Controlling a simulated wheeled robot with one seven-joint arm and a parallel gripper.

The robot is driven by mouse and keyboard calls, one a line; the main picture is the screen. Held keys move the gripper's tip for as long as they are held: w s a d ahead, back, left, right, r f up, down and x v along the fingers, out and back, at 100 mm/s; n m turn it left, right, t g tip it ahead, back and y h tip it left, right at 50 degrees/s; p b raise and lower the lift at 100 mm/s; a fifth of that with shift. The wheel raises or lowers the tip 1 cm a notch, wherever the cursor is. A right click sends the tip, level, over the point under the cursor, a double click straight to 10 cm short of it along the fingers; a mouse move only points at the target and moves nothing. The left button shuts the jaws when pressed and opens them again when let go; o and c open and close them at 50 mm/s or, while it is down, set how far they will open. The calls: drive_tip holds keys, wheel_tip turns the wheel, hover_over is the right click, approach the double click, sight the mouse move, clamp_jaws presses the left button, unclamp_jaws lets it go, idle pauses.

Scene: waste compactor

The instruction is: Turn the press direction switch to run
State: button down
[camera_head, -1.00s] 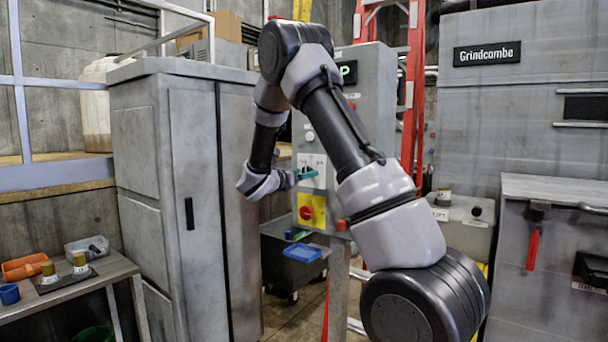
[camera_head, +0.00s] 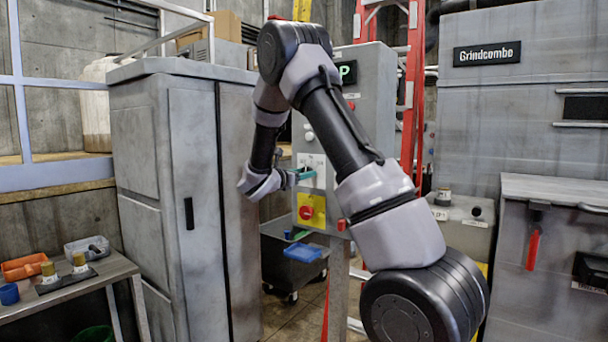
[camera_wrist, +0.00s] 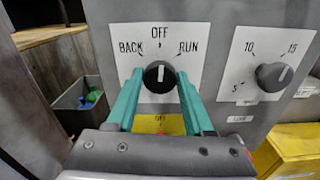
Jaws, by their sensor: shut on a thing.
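The press direction switch (camera_wrist: 160,76) is a round black knob on a white plate (camera_wrist: 211,40) marked BACK, OFF and RUN. Its white pointer line stands about upright, toward OFF. My gripper (camera_wrist: 158,80) has one teal finger on each side of the knob and is shut on it. The fingers hide parts of the knob's sides. In the head view, my gripper (camera_head: 305,174) is at the front of the grey control box (camera_head: 372,110), and the knob itself is hidden.
A second knob (camera_wrist: 272,75) with a number scale sits to the right of the switch. A tall grey cabinet (camera_head: 190,190) stands close on the left. A dark bin (camera_wrist: 88,105) is low at left.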

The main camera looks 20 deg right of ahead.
drive_tip(key=shift+m, duration=4.4)
drive_tip(key=shift+c, duration=1.5)
unclamp_jaws()
drive_tip(key=shift+a, duration=0.1)
drive_tip(key=v, duration=1)
drive_tip(key=shift+s+a, duration=0.25)
